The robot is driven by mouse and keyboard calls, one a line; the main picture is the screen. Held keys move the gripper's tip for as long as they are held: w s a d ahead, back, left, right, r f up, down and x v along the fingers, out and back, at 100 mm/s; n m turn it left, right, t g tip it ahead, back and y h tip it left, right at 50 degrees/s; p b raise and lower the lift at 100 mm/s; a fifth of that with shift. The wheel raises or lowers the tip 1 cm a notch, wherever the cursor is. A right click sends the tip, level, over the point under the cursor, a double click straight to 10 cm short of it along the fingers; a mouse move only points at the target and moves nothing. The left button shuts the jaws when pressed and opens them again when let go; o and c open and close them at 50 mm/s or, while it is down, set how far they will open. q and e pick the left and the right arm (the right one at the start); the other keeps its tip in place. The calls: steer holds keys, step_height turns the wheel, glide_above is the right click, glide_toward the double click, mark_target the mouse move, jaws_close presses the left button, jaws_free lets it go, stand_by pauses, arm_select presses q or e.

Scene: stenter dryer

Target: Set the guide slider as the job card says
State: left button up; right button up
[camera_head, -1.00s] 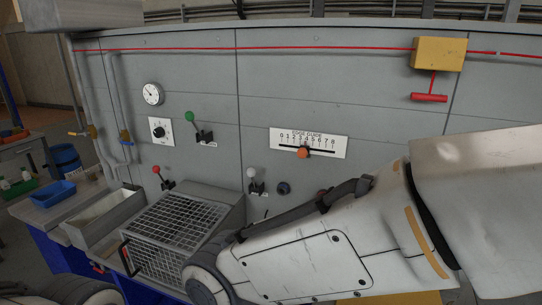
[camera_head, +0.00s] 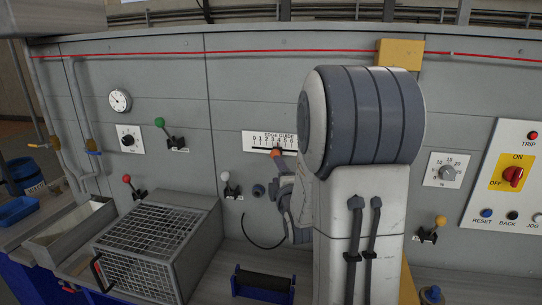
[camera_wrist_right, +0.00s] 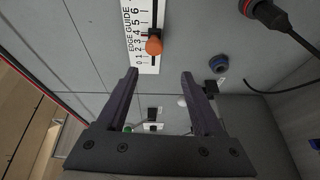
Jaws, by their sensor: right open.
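The edge guide scale (camera_head: 262,142) is a white plate with numbers on the grey panel; my right arm hides its right end. Its orange slider knob (camera_head: 276,153) sits near the 3. In the right wrist view the knob (camera_wrist_right: 154,45) is beyond the fingertips, over the scale strip (camera_wrist_right: 141,20). My right gripper (camera_wrist_right: 160,76) is open and empty, its two dark fingers apart, with the knob ahead of the gap between them. The fingers do not appear to touch it. My left gripper is out of view. I see no readable job card.
A white-knobbed lever (camera_head: 226,178) and a dark round knob (camera_head: 258,190) are just below the scale. A mesh-covered box (camera_head: 150,240) stands below left. A yellow box (camera_head: 397,52) is above right, and a switch panel (camera_head: 508,180) is at far right.

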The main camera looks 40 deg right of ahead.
mark_target(275, 154)
steer(key=p+x, duration=0.1)
steer(key=x, duration=0.2)
steer(key=p+x, duration=0.2)
steer(key=x, duration=0.2)
steer(key=d+r+p+x, duration=0.1)
steer(key=x, duration=0.2)
steer(key=shift+s+d+p, duration=0.1)
steer(key=shift+d+p, duration=0.15)
steer(key=shift+p, duration=0.15)
jaws_close()
stand_by(1.0)
